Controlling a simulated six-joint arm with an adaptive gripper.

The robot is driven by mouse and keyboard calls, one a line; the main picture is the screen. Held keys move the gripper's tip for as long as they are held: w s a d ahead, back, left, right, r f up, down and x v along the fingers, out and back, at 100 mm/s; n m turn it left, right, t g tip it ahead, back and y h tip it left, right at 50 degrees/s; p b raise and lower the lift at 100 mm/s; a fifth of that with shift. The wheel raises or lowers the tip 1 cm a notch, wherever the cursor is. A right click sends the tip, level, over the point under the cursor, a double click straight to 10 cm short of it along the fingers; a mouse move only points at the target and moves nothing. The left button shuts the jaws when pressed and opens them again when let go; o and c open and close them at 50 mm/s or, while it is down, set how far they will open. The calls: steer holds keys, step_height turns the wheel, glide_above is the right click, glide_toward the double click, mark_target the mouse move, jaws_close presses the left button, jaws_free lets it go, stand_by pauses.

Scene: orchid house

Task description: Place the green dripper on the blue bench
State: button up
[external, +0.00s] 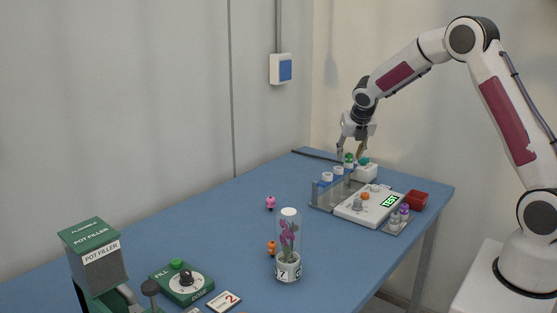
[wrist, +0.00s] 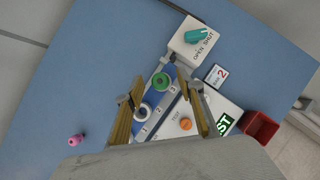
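In the wrist view the green dripper (wrist: 161,81) appears as a green ring between my fingertips. My gripper (external: 350,155) is at the rack's far end, pointing down. In the wrist view my gripper (wrist: 159,75) is open, with visible gaps between its fingers and the green dripper. The exact height of the fingertips over it is hard to tell. The blue bench (external: 210,222) lies under everything.
A white tester panel (external: 368,207) with knobs adjoins the rack. A white box with a teal handle (wrist: 198,40) is behind it. A red bin (external: 416,200), a pink piece (external: 270,202), an orange piece (external: 271,248) and a glass-covered orchid (external: 288,245) stand around.

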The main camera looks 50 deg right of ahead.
mark_target(356, 155)
steer(key=c, duration=1)
steer(key=shift+r, duration=5)
